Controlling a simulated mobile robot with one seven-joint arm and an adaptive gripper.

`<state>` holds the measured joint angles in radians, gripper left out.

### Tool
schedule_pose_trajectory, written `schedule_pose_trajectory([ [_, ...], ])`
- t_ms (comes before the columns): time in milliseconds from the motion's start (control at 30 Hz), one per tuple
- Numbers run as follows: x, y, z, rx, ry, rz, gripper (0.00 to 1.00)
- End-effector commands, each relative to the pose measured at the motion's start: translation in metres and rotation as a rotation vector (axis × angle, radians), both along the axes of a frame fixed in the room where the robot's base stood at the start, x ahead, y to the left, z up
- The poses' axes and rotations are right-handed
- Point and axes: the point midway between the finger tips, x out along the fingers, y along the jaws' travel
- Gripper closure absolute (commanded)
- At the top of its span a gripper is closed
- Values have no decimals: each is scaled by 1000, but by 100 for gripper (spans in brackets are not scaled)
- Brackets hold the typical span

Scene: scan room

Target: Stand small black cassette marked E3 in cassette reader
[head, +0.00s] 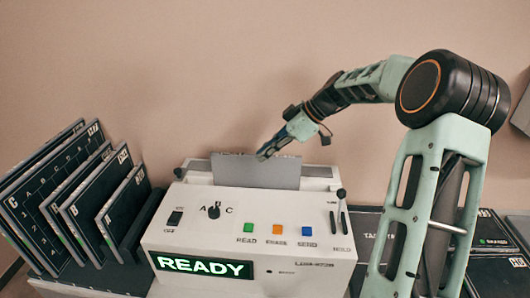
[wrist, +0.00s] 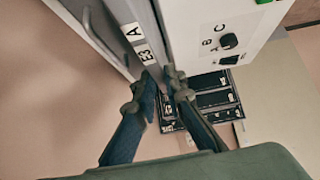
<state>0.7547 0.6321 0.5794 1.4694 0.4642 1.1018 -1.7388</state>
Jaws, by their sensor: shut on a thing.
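The cassette shows in the head view as a thin grey upright panel (head: 245,172) at the slot on top of the white cassette reader (head: 190,207). Its lower edge is hidden, so I cannot tell how deep it sits. In the wrist view its narrow edge (wrist: 139,18) carries white labels reading A and E3. My gripper (head: 264,154) is shut on the cassette near its upper edge; the fingertips also show in the wrist view (wrist: 166,82), close to the E3 label. The reader (wrist: 207,17) is right of the cassette there.
Several dark cassettes (head: 45,205) lean in a rack left of the reader. More dark cassettes (head: 490,230) lie flat at the right. The reader's front has coloured buttons, a lit READY display (head: 202,266) and an upright lever (head: 342,210). The wall is close behind.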

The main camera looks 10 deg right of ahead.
Motion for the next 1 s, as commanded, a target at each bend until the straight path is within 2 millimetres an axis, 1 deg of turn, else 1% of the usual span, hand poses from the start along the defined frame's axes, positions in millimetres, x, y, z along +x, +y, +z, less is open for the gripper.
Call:
schedule_pose_trajectory([
  [300,1,0,-10,1,-2,0,100],
  [567,1,1,-9,1,-2,0,100],
  [600,1,1,-9,1,-2,0,87],
  [767,0,0,-10,0,-2,0,70],
  [1000,-1,0,-12,0,2,0,69],
])
